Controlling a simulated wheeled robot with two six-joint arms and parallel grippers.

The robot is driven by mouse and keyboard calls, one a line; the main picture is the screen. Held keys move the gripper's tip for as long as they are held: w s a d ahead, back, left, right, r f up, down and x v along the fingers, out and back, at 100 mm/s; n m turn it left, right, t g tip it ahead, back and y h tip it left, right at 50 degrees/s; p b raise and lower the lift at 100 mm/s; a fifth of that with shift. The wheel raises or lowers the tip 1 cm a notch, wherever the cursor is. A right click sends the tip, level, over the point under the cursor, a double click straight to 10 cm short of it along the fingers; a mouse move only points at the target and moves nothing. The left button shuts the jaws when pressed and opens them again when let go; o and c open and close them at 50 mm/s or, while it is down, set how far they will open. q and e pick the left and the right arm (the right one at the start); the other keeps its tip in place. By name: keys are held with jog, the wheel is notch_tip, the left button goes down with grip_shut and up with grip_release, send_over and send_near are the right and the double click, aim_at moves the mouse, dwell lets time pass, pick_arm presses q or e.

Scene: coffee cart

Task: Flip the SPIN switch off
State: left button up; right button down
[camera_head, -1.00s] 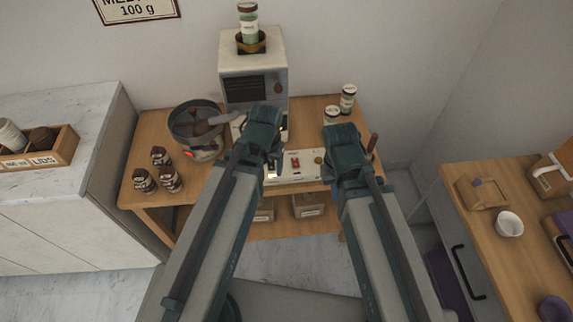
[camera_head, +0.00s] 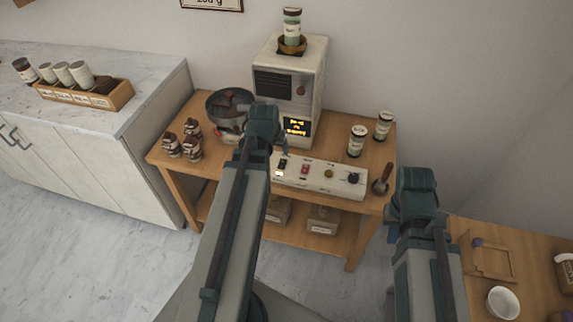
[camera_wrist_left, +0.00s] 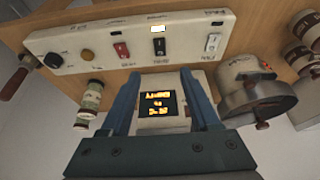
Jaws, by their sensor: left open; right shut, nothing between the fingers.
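The long white switch panel (camera_head: 340,182) lies along the front of the wooden table. In the left wrist view the panel (camera_wrist_left: 70,35) appears upside down, with a red switch (camera_wrist_left: 121,49), a black switch (camera_wrist_left: 160,46) with a lit white lamp, and a white switch (camera_wrist_left: 212,43). The labels are too small to read, so I cannot tell which is SPIN. My left gripper (camera_head: 283,146) is open just over the panel's left part. In its wrist view the fingers (camera_wrist_left: 158,78) straddle the black switch's line, apart from it. My right gripper (camera_head: 414,180) is shut and empty, right of the table.
A white machine (camera_head: 310,75) with a lit display (camera_head: 296,127) stands behind the panel. A round pan (camera_head: 225,105) and several brown jars (camera_head: 182,140) are at left. Two green-labelled jars (camera_head: 357,141) and a wooden-handled tool (camera_head: 381,180) are at right.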

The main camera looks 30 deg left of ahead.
aim_at(282, 164)
pick_arm(q)
jog(key=shift+f, duration=0.1)
jog(key=b+x, duration=1.2)
jog(key=x, duration=0.1)
jog(key=shift+w+f+b, duration=0.1)
jog(key=shift+f+b, duration=0.25)
jog(key=shift+b, duration=0.05)
jog(key=shift+r, duration=0.1)
grip_shut()
